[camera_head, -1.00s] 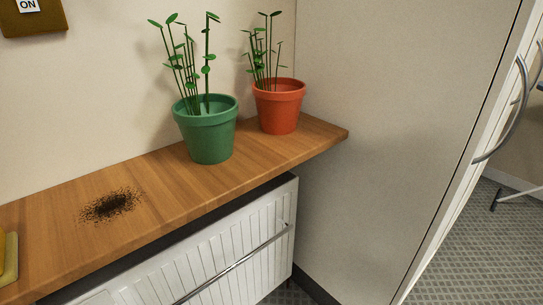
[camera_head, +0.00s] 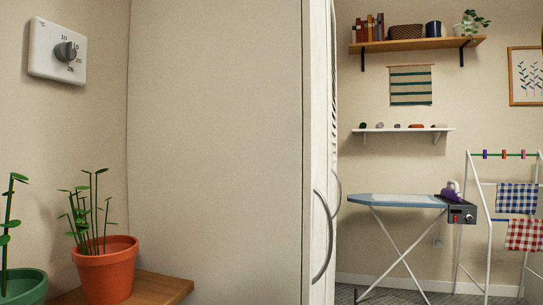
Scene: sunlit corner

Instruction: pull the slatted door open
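The slatted door (camera_head: 319,150) shows edge-on right of the middle in the head view, at the end of the pale wall. Its slats show only as a narrow strip near its far edge. A curved grey metal handle (camera_head: 329,236) stands out from it at the lower part, with a second curved bar just behind it. From this angle I cannot tell how far the door stands open. Neither of my grippers is in view.
An orange pot (camera_head: 107,270) and a green pot (camera_head: 22,287) stand on a wooden shelf (camera_head: 166,287) at lower left. Beyond the door are an ironing board (camera_head: 397,201) and a drying rack (camera_head: 489,240) with cloths. A thermostat (camera_head: 57,52) hangs on the left wall.

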